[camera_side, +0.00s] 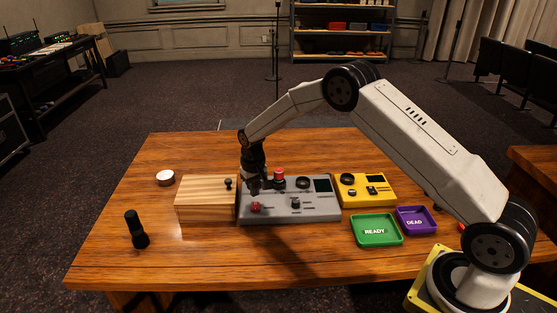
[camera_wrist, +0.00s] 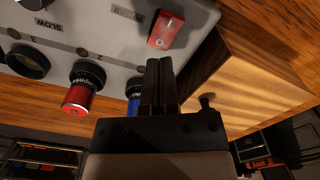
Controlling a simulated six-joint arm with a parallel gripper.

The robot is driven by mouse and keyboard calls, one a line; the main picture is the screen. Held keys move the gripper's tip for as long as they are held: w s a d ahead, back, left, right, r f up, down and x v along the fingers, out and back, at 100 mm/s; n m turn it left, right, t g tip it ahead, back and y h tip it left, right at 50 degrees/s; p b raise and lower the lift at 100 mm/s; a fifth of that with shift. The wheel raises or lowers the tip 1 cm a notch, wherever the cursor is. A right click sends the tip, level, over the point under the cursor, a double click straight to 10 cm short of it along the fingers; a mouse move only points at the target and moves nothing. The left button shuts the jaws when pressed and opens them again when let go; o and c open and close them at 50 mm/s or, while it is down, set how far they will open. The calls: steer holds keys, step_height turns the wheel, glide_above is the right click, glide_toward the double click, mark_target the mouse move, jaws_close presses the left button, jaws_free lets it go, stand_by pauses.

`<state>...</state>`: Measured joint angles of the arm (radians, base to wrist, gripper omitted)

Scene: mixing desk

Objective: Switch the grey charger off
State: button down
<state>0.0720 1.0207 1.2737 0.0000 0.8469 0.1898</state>
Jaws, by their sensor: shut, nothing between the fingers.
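The grey charger (camera_side: 317,211) lies on the wooden table, with knobs, a dark display and a red rocker switch (camera_side: 257,208) at its front left. In the wrist view the red switch (camera_wrist: 166,31) sits on the grey panel (camera_wrist: 112,35), just beyond my fingertips. Which way the rocker is set I cannot tell. My gripper (camera_side: 254,187) points down over the charger's left end. Its fingers (camera_wrist: 158,65) are shut with nothing between them. Contact with the switch is not clear.
A wooden box (camera_side: 205,192) adjoins the charger's left side. A yellow device (camera_side: 366,194) stands at right, behind a green READY tray (camera_side: 382,244) and a purple DEAD tray (camera_side: 419,231). A white disc (camera_side: 165,178) and black upright object (camera_side: 136,229) are at left. The front table is clear.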

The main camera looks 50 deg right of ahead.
mark_target(257, 206)
steer(key=shift+r, duration=1.9)
steer(key=shift+s+r, duration=0.1)
steer(key=s+a+r+n+t, duration=0.1)
steer(key=s+r, duration=0.1)
steer(key=s, duration=0.7)
steer(key=s+a+r+n, duration=0.1)
steer(key=s+r, duration=0.2)
steer(key=s, duration=0.6)
steer(key=s+a+r+n+t, duration=0.1)
steer(key=s+a+r, duration=0.1)
steer(key=s, duration=0.7)
steer(key=shift+s+r+t, duration=0.25)
steer(key=shift+s+t, duration=0.05)
steer(key=shift+s, duration=0.05)
